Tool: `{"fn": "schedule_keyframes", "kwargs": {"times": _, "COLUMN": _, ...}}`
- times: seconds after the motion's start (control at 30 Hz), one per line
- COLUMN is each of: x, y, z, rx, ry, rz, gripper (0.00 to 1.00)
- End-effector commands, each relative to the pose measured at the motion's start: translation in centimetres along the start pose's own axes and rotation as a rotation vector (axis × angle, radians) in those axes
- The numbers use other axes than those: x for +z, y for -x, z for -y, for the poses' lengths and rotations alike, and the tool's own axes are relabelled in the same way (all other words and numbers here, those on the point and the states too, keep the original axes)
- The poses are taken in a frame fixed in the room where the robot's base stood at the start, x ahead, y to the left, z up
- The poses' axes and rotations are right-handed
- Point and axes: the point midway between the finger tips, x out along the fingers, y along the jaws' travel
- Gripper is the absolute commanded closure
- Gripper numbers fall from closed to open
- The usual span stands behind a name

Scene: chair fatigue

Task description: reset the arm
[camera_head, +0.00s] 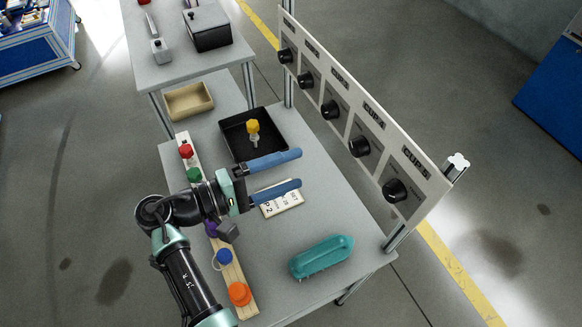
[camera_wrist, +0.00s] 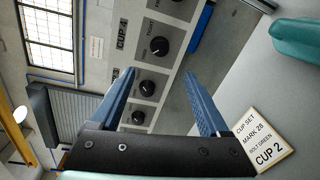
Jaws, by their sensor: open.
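My gripper (camera_head: 300,169) is open and empty, its two blue fingers spread above the grey table (camera_head: 345,222). In the head view it reaches right from the arm, over a white card (camera_head: 283,198) and toward the panel of black knobs (camera_head: 361,147). In the wrist view the gripper (camera_wrist: 160,85) has its fingers pointing at the panel, with knobs (camera_wrist: 147,88) showing between and beyond them. The card (camera_wrist: 262,138) reads "CUP SET MARK 28 BOLT GREEN CUP 2" and lies right of the fingers. My forearm covers part of the strip of coloured knobs.
A black tray (camera_head: 228,137) holds a yellow-topped piece (camera_head: 253,127). A wooden strip (camera_head: 232,269) bears coloured knobs, including an orange one (camera_head: 239,293). A teal object (camera_head: 321,257) lies near the front right. A tan box (camera_head: 189,101) stands behind. Table surface around the card is clear.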

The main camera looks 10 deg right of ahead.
Motion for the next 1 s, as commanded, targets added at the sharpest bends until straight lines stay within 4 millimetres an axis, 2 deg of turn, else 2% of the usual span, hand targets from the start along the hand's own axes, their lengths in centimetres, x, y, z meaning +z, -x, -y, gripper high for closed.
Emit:
{"fn": "schedule_keyframes", "kwargs": {"times": 0.3, "x": 0.0, "y": -0.1, "z": -0.1, "rx": -0.002, "ry": -0.003, "rz": -0.001, "gripper": 0.21}}
{"fn": "schedule_keyframes", "kwargs": {"times": 0.37, "x": -0.3, "y": -0.2, "z": -0.6, "rx": -0.02, "ry": -0.026, "rz": -0.018, "gripper": 0.21}}
{"fn": "schedule_keyframes", "kwargs": {"times": 0.47, "x": -1.6, "y": -0.8, "z": -2.8, "rx": -0.096, "ry": -0.13, "rz": -0.093, "gripper": 0.21}}
{"fn": "schedule_keyframes", "kwargs": {"times": 0.57, "x": -3.8, "y": -1.3, "z": -7.2, "rx": -0.21, "ry": -0.328, "rz": -0.24, "gripper": 0.21}}
{"fn": "schedule_keyframes", "kwargs": {"times": 0.63, "x": -5.2, "y": -1.3, "z": -11.8, "rx": -0.285, "ry": -0.511, "rz": -0.377, "gripper": 0.21}}
{"fn": "schedule_keyframes", "kwargs": {"times": 0.73, "x": -6.1, "y": -0.5, "z": -19.4, "rx": -0.354, "ry": -0.774, "rz": -0.58, "gripper": 0.21}}
{"fn": "schedule_keyframes", "kwargs": {"times": 0.8, "x": -5.6, "y": 0.3, "z": -24.6, "rx": -0.375, "ry": -0.938, "rz": -0.71, "gripper": 0.21}}
{"fn": "schedule_keyframes", "kwargs": {"times": 0.87, "x": -4.7, "y": 1.1, "z": -29.0, "rx": -0.379, "ry": -1.067, "rz": -0.817, "gripper": 0.21}}
{"fn": "schedule_keyframes", "kwargs": {"times": 0.9, "x": -3.7, "y": 1.7, "z": -31.9, "rx": -0.378, "ry": -1.15, "rz": -0.887, "gripper": 0.21}}
{"fn": "schedule_keyframes", "kwargs": {"times": 1.0, "x": -0.5, "y": 3.3, "z": -38.6, "rx": -0.358, "ry": -1.339, "rz": -1.061, "gripper": 0.21}}
